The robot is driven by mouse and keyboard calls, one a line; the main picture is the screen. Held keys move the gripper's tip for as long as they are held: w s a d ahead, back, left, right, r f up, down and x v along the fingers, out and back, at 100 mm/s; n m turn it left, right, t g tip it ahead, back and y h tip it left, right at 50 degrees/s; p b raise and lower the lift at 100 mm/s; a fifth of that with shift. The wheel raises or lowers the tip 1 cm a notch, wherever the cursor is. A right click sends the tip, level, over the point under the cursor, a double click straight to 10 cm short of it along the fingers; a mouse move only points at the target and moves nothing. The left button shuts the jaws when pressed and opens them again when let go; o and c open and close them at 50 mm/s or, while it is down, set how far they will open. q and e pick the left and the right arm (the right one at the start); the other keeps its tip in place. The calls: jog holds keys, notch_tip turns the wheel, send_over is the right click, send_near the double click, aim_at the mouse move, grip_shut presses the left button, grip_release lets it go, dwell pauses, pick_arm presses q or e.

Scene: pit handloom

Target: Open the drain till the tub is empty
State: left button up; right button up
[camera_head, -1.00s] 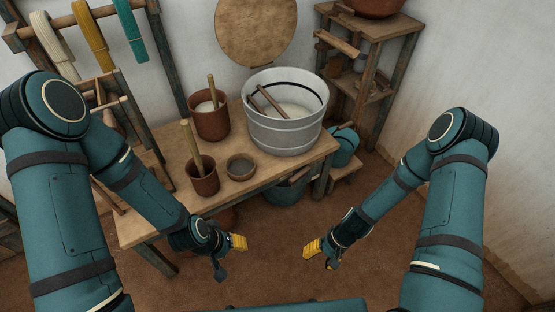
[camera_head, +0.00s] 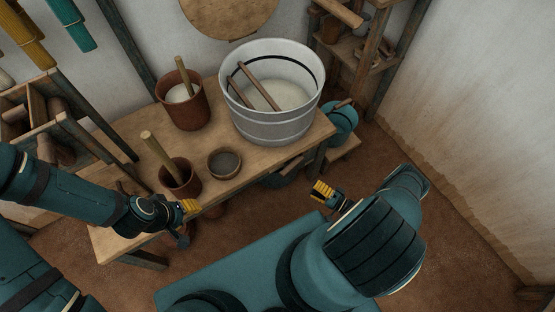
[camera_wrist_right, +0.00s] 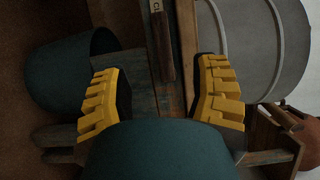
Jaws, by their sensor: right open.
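The large pale grey tub (camera_head: 270,125) stands on the wooden table, with cloudy pale liquid (camera_head: 275,95) and wooden sticks inside. In the right wrist view, the tub wall (camera_wrist_right: 265,50) is at upper right. I cannot make out its drain. My right gripper (camera_head: 325,192) is in front of the table, below the tub. Its jaws (camera_wrist_right: 163,100) are apart, with nothing held between them. My left gripper (camera_head: 187,212) is by the table's front left; its jaw gap is unclear.
On the table (camera_head: 235,185) are a brown pot with pale contents (camera_head: 183,105), a smaller pot with a stick (camera_head: 180,178) and a bowl (camera_head: 224,163). A teal bucket (camera_wrist_right: 65,75) is low beside the table. Shelving stands at the back right; floor shows at right.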

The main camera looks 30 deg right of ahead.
aim_at(287, 170)
jog(key=x, duration=0.6)
jog(key=b+x, duration=0.1)
jog(key=x, duration=0.6)
jog(key=shift+w+d+r, duration=0.1)
jog(key=shift+w+r, duration=0.1)
jog(key=shift+w, duration=0.2)
grip_shut()
